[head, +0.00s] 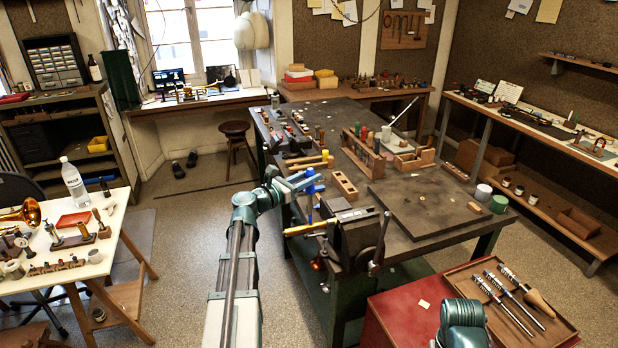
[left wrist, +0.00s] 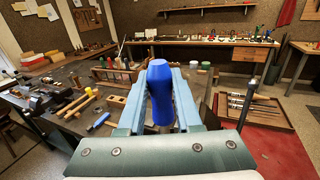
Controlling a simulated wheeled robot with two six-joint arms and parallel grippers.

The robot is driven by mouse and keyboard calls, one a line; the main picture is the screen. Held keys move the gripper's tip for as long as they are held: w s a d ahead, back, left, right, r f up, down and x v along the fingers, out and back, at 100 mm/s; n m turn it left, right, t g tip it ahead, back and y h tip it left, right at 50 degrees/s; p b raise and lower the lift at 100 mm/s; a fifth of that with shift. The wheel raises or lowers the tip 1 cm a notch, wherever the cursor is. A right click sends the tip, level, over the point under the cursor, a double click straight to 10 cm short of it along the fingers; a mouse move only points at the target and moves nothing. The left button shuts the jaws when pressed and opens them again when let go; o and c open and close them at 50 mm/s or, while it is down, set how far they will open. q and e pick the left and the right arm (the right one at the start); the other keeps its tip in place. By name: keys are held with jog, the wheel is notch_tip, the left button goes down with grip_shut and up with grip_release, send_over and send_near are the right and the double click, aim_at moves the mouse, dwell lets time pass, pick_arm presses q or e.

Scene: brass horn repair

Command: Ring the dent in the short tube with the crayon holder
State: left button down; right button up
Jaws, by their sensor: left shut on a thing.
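In the left wrist view the holder (left wrist: 160,92) stands between the two pale blue fingers (left wrist: 160,85). A short brass-coloured tube (head: 305,229) lies level at the dark vise (head: 356,238) on the near corner of the bench. The holder is close above the tube; I cannot tell whether its lower end touches it. No dent can be made out at this size. My right gripper is out of view; only part of that arm shows.
The dark workbench (head: 425,210) carries a wooden tool rack (head: 365,150) and yellow-handled tools (head: 305,162). A white table (head: 75,245) with a brass horn stands at left.

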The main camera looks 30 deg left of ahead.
pick_arm(q)
jog(key=shift+w+d+r, duration=0.1)
jog(key=shift+d, duration=0.2)
dwell(0.5)
jog(key=shift+d, duration=0.25)
dwell(0.4)
jog(key=shift+s+d, duration=0.1)
jog(key=shift+s, duration=0.15)
dwell(0.5)
notch_tip(320, 180, up, 6)
jog(key=p, duration=0.6)
dwell(0.3)
